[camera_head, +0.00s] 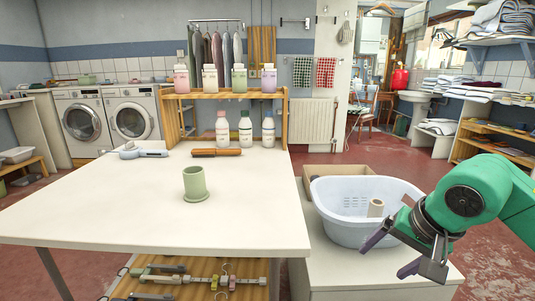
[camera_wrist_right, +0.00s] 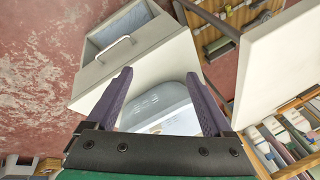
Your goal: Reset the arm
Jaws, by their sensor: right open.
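My right arm, green, comes in from the right edge of the head view. Its gripper (camera_head: 383,262) is open and empty, with the two purple-grey fingers apart beside the front right of a pale laundry basket (camera_head: 338,226). In the wrist view the open fingers (camera_wrist_right: 159,74) spread with nothing between them, and part of the pale basket (camera_wrist_right: 168,108) shows beyond. From these frames I cannot tell whether the gripper touches the basket. My left gripper is in neither view.
The basket, holding a beige roll (camera_head: 376,208), stands on a low white cabinet (camera_head: 335,272). An open drawer (camera_wrist_right: 120,35) shows in the wrist view.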

